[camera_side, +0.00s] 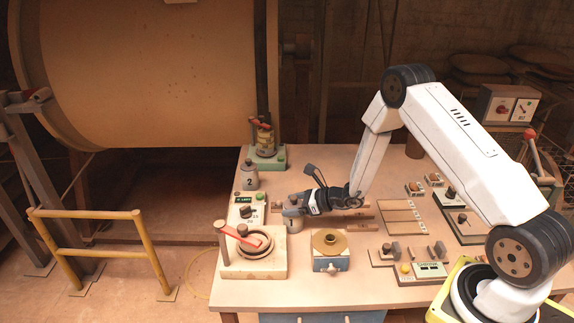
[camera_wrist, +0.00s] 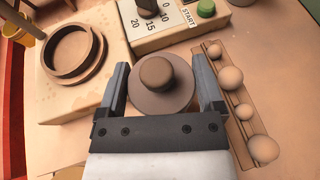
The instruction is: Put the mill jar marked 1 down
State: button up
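A grey mill jar (camera_side: 294,223) is under my gripper (camera_side: 294,203) in the side view, at or very near the table top. Its mark is too small to read surely. From above in the wrist view, the jar (camera_wrist: 160,88) is a round top with a dark brown knob. My gripper's two fingers (camera_wrist: 160,82) stand on opposite sides of it, with no clear gap, and appear shut on it. The jar's underside is hidden, so I cannot tell whether it touches the table. Another grey jar, marked 2 (camera_side: 249,180), stands upright farther back.
A block with a ring and red-handled bar (camera_side: 254,262) is at front left. A timer panel (camera_side: 245,214) lies left of my gripper. A rack with several balls (camera_wrist: 237,108) lies close to my right finger.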

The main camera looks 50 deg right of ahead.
jog(key=shift+o, duration=0.5)
jog(key=shift+r, duration=0.1)
jog(key=shift+s+d+r, duration=0.1)
jog(key=v, duration=1.1)
jog(key=shift+s+d, duration=0.2)
jog(key=shift+s, duration=0.15)
jog(key=shift+r, duration=0.1)
